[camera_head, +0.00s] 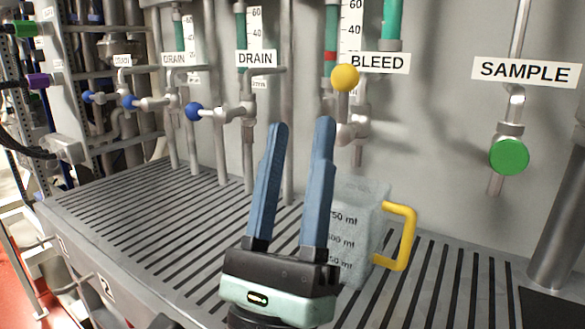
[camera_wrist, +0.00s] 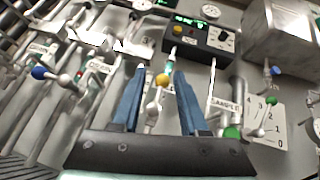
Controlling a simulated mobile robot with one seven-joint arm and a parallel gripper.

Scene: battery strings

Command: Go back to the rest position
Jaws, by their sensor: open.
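My gripper (camera_head: 300,122) is open and empty, with its two blue fingers pointing up and apart in the head view. It stands in front of the grated shelf and the wall; its fingers (camera_wrist: 159,75) also show in the wrist view. The yellow valve knob (camera_head: 345,78) under the BLEED label is just above and right of the fingertips in the head view, and it appears between the fingers in the wrist view. I cannot tell the distance between them. A clear measuring jug (camera_head: 362,240) with a yellow handle stands upright on the shelf, partly hidden behind my right finger.
The slotted metal shelf (camera_head: 125,225) runs along the wall. Blue valve knobs (camera_head: 194,112) sit under the DRAIN labels at left. A green knob (camera_head: 509,156) hangs under the SAMPLE label at right. A control box (camera_wrist: 200,37) with green displays is on the wall.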

